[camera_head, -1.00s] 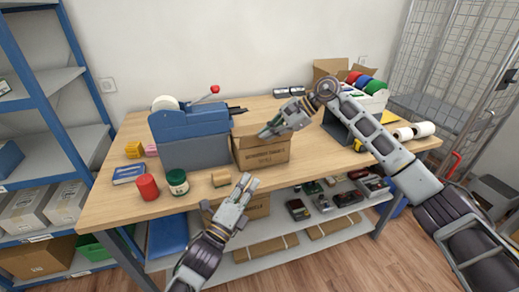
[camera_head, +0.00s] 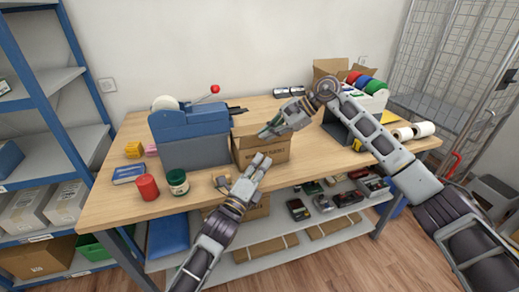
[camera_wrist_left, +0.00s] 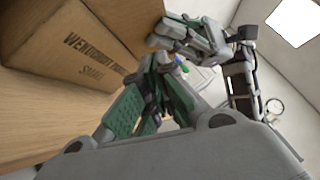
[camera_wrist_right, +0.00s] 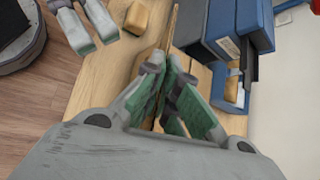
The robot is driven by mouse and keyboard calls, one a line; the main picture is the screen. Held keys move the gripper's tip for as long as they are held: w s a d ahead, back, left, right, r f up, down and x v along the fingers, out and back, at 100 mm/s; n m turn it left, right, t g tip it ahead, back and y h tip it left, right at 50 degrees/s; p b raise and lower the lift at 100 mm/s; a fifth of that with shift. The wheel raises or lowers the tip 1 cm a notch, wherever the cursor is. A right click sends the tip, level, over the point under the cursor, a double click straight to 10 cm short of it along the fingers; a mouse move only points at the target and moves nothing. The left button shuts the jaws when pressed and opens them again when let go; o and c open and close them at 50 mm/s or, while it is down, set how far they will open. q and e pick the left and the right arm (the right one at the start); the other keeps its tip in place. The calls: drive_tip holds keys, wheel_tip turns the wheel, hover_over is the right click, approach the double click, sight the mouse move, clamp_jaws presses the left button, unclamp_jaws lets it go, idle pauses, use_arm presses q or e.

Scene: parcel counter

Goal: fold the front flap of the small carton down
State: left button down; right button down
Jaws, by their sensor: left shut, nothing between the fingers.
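The small carton (camera_head: 278,149), brown cardboard with printing on its front, stands near the front edge of the table beside the blue machine. Its printed face also shows in the left wrist view (camera_wrist_left: 75,62). Which panel is the front flap is hard to tell. My left gripper (camera_head: 262,160) is shut and empty, low in front of the carton's front face. My right gripper (camera_head: 266,133) is at the carton's top left side; in the right wrist view its fingers (camera_wrist_right: 166,70) close on a thin brown cardboard edge (camera_wrist_right: 172,28).
A blue tape machine (camera_head: 190,135) stands directly left of the carton. White rolls (camera_head: 413,131) lie at the right.

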use_arm(q)
drive_tip(key=shift+w+a+r, duration=0.1)
drive_tip(key=shift+w+r, duration=0.25)
drive_tip(key=shift+w, duration=0.45)
drive_tip(key=shift+w+a+r, duration=0.1)
drive_tip(key=shift+w+r, duration=0.25)
drive_tip(key=shift+w, duration=0.4)
drive_tip(key=shift+w+r, duration=0.35)
drive_tip(key=shift+w, duration=0.45)
drive_tip(key=shift+w+a+r+n+y, duration=0.3)
drive_tip(key=shift+w+r+n, duration=0.1)
drive_tip(key=shift+w, duration=0.1)
use_arm(e)
drive_tip(key=c, duration=2.2)
unclamp_jaws()
drive_tip(key=shift+s+f, duration=0.1)
drive_tip(key=shift+s, duration=0.05)
